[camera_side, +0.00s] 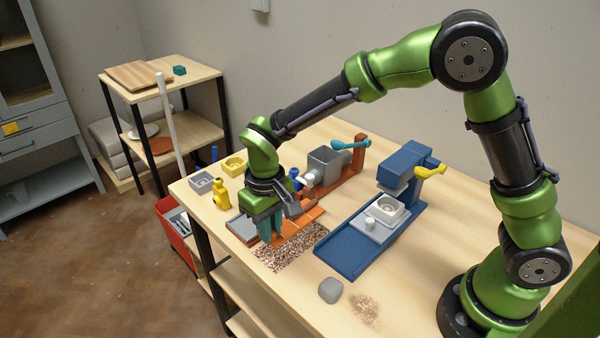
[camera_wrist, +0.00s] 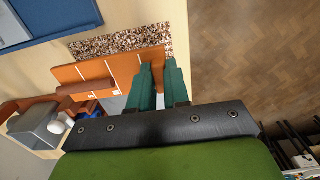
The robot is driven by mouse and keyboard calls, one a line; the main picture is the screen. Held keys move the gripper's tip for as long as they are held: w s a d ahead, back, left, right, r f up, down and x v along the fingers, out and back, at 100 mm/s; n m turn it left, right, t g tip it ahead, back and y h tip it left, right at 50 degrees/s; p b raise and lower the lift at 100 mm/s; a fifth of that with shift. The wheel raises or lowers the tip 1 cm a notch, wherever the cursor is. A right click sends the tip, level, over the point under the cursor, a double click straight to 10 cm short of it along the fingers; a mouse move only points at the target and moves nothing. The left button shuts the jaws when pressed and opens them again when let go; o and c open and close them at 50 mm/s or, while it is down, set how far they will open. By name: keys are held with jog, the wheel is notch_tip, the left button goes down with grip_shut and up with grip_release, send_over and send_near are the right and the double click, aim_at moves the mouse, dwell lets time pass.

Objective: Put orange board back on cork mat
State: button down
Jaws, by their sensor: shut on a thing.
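The orange board (camera_side: 299,226) is a flat orange panel with thin pale lines across it, clearest in the wrist view (camera_wrist: 112,70). My gripper (camera_side: 270,236), with teal fingers, is shut on the board's near end; the fingertips also show in the wrist view (camera_wrist: 158,68). The speckled brown cork mat (camera_side: 287,252) lies flat at the table's front edge. In the wrist view, the mat (camera_wrist: 105,42) shows as a strip alongside the board. The board overlaps the mat's edge in the picture; I cannot tell whether they touch.
A grey block (camera_side: 241,229) sits left of my gripper. A grey and orange machine with a teal handle (camera_side: 350,145) stands behind the board. A blue press (camera_side: 357,245) stands right of the mat. A grey stone (camera_side: 330,290) lies in front. A yellow bottle (camera_side: 220,196) stands at left.

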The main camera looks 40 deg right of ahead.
jog(key=shift+f, duration=2.85)
jog(key=shift+f, duration=0.1)
jog(key=c, duration=1.1)
grip_release()
